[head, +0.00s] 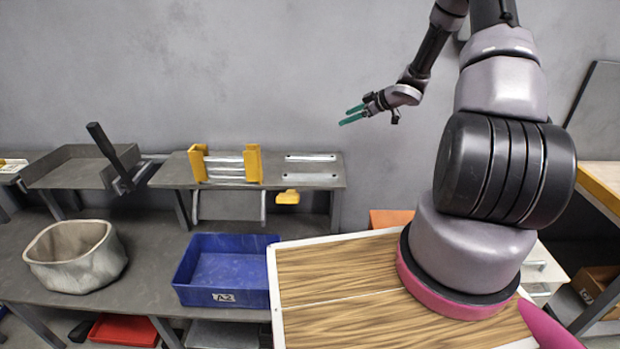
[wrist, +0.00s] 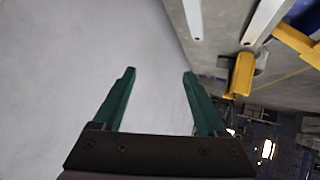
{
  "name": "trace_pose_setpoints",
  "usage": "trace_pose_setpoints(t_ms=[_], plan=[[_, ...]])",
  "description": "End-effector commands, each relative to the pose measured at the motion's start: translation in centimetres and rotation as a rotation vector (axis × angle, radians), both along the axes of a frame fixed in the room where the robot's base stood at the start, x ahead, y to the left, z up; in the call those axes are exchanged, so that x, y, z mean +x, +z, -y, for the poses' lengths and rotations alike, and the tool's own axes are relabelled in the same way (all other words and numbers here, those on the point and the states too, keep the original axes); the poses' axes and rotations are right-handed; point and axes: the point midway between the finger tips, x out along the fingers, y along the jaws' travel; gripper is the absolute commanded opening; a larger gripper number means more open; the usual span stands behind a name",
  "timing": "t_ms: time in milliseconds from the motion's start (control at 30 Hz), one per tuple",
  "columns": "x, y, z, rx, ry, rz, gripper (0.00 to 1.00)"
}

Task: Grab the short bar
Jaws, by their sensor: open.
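Two pale metal bars, a back bar (head: 311,158) and a front bar (head: 309,177), lie flat on the right part of the raised grey shelf (head: 270,180). They look close in length, so I cannot tell which is the short one. More metal bars (head: 224,170) lie between two yellow uprights (head: 253,163) on the same shelf. My gripper (head: 350,115) is open and empty, in the air above and right of the shelf. In the wrist view its green fingers (wrist: 160,73) are apart with only grey wall between them. Two bars (wrist: 193,18) (wrist: 265,22) show there, cut by the top edge.
A yellow piece (head: 287,197) hangs at the shelf's front edge. A blue bin (head: 222,270) and a beige bin (head: 75,257) stand on the lower bench. The air around my gripper is clear.

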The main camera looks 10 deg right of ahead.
Motion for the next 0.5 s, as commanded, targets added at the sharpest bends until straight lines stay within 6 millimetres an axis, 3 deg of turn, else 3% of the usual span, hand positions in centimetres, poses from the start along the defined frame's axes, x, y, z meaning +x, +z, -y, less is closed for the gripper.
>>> trace_pose_setpoints(t_ms=[33,200,333,500], plan=[[-1.1,-2.9,-0.5,0.049,0.062,-0.015,0.75],[-5.4,-9.0,-2.5,0.201,0.263,-0.032,0.75],[-8.3,-11.9,-3.4,0.290,0.370,-0.039,0.75],[-10.4,-13.4,-4.1,0.348,0.438,-0.041,0.75]])
